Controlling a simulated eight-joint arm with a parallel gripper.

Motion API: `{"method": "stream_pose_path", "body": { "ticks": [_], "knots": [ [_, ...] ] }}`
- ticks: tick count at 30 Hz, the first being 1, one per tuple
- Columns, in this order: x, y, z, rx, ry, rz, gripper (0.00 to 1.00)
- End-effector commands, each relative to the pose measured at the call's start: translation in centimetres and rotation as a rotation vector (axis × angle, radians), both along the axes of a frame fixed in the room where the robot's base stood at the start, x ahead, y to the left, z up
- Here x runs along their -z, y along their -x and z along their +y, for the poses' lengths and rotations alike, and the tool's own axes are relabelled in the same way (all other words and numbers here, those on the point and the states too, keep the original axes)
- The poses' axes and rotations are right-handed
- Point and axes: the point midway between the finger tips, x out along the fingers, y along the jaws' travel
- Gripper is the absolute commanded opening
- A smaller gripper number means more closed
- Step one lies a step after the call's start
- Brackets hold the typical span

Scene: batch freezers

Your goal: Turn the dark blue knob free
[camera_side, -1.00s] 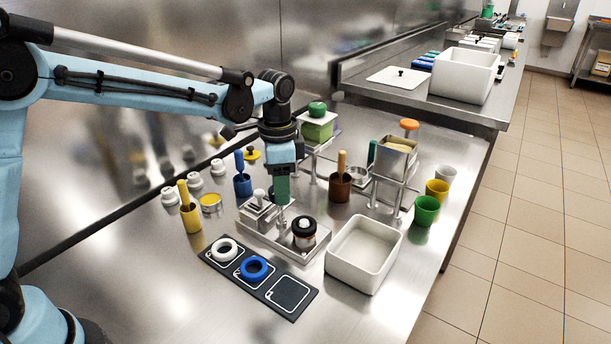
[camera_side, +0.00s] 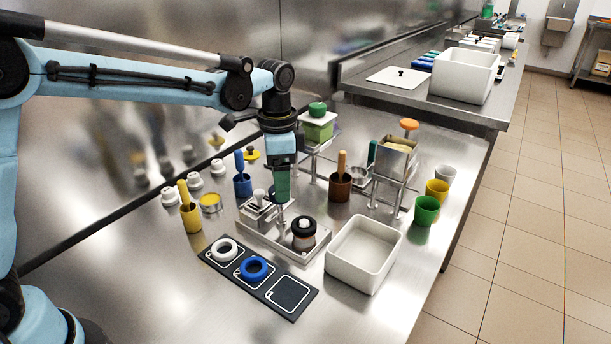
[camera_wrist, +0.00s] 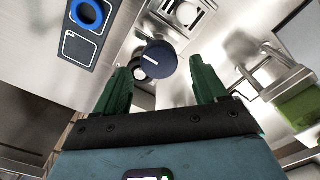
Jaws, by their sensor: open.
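The dark blue knob (camera_wrist: 155,60) shows in the wrist view as a round cap with a white line across it. It lies between and just beyond the tips of my gripper's (camera_wrist: 161,66) two green fingers. The fingers are spread, with a gap on each side of the knob. In the side view my gripper (camera_side: 283,190) points down over the steel base plate (camera_side: 262,238). The knob is mostly hidden there by the fingers. I cannot tell the exact height of the fingertips over it.
On the base plate, a black-topped jar (camera_side: 303,232) stands right of the gripper and a small metal press (camera_side: 258,207) left. A dark mat (camera_side: 290,294) in front carries a white ring (camera_side: 223,249) and a blue ring (camera_side: 254,269). A white bin (camera_side: 350,277) stands to the right.

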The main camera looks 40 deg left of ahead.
Motion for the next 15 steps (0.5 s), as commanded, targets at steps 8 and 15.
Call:
{"method": "stream_pose_path", "body": {
  "ticks": [8,15],
  "knots": [
    [-5.2,0.0,0.0,0.000,0.000,0.000,0.72],
    [-8.7,0.0,0.0,0.001,0.001,-0.001,0.72]
  ]
}}
